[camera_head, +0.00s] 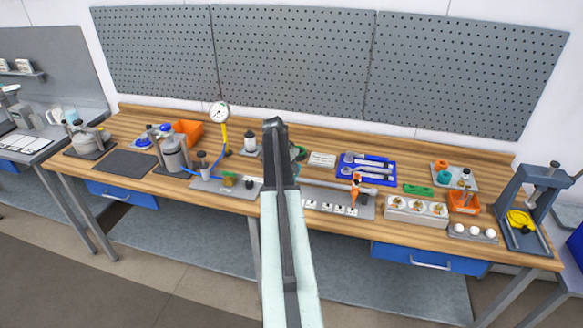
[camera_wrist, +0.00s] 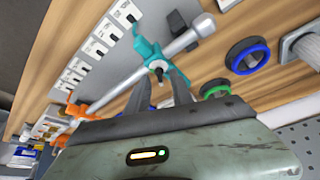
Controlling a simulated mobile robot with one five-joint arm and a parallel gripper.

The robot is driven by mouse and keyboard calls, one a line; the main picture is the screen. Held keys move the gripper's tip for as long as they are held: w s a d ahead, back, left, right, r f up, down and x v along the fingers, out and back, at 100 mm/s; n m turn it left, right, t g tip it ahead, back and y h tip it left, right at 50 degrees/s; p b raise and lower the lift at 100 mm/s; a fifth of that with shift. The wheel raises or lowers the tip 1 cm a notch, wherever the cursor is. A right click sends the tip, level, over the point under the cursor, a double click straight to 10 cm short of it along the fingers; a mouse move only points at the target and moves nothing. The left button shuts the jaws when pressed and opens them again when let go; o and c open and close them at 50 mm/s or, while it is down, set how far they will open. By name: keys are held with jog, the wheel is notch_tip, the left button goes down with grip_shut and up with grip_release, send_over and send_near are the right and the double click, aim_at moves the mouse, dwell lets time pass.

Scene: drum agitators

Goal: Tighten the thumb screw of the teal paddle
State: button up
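The teal paddle (camera_wrist: 151,52) is clamped on a pale metal shaft (camera_wrist: 120,83) in the wrist view. Its thumb screw (camera_wrist: 158,71) shows as a small dark-tipped piece facing the camera. My gripper (camera_wrist: 159,88) is open, its two dark fingers pointing at the paddle, one on each side below the screw. I cannot tell whether either finger touches it. In the head view my arm hides the teal paddle and my fingertips; the shaft (camera_head: 325,185) emerges to the right of the arm.
An orange paddle (camera_wrist: 76,110) sits farther along the shaft, also in the head view (camera_head: 355,187). A blue ring (camera_wrist: 248,56) and a green ring (camera_wrist: 215,88) lie near my gripper. Labelled white tiles (camera_wrist: 97,45) line the other side. A gauge (camera_head: 220,112) stands at the back.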

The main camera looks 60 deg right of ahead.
jog(key=p+v, duration=0.7)
jog(key=shift+r, duration=0.4)
jog(key=shift+a, duration=0.1)
